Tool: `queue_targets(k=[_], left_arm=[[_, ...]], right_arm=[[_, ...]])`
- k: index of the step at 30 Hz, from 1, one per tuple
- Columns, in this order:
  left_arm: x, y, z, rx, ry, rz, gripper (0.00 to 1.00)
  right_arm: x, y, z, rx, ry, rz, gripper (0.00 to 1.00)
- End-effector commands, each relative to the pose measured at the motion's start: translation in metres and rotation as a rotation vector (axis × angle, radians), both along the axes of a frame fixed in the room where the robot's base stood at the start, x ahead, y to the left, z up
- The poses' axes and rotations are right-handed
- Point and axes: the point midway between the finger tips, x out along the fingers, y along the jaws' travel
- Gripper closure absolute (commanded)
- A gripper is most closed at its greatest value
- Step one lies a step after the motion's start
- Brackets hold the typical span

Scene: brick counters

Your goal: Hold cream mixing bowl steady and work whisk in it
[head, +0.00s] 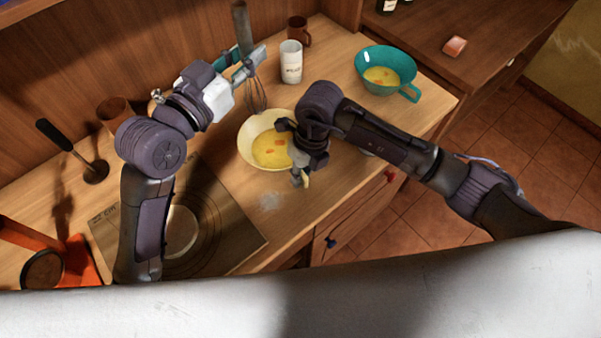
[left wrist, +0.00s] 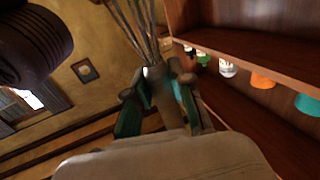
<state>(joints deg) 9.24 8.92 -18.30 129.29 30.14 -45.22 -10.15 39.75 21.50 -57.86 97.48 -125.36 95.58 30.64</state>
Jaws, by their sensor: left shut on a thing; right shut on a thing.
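The cream mixing bowl (head: 246,152) stands on the wooden counter, with yellow mixture and orange pieces in it. My right gripper (head: 298,172) is shut on the bowl's right rim; its arm hides part of that side. My left gripper (head: 247,66) is shut on the handle of the whisk (head: 257,98), beyond the bowl. The whisk's wires point down, and their lower end shows by the bowl's far rim; I cannot tell its exact height. In the left wrist view the whisk (left wrist: 136,26) runs between the fingers of the left gripper (left wrist: 160,85).
A teal bowl (head: 408,68) with yellow mixture stands at the right. A white canister (head: 291,66) and a brown mug (head: 298,30) stand behind the bowl. A cooktop (head: 225,225), a ladle (head: 94,171) and an orange object (head: 82,270) are at the left. The counter's front edge is close to the bowl.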

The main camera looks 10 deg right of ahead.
Motion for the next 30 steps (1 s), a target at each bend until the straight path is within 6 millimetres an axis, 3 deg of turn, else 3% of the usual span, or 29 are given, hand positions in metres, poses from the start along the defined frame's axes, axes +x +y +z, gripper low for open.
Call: queue_targets(k=[11, 12, 17, 26, 30], left_arm=[[0.000, 0.000, 0.000, -0.001, -0.001, 0.000, 1.00], [0.000, 0.000, 0.000, -0.001, -0.001, 0.000, 1.00], [0.000, 0.000, 0.000, -0.001, -0.001, 0.000, 1.00], [0.000, 0.000, 0.000, -0.001, -0.001, 0.000, 1.00], [0.000, 0.000, 0.000, -0.001, -0.001, 0.000, 1.00]], right_arm=[[0.000, 0.000, 0.000, 0.001, 0.000, 0.001, 1.00], [0.000, 0.000, 0.000, 0.001, 0.000, 0.001, 0.87], [0.000, 0.000, 0.000, 0.001, 0.000, 0.001, 0.61], [0.000, 0.000, 0.001, 0.000, -0.001, 0.000, 0.60], [0.002, -0.002, 0.012, 0.001, -0.003, 0.000, 0.60]])
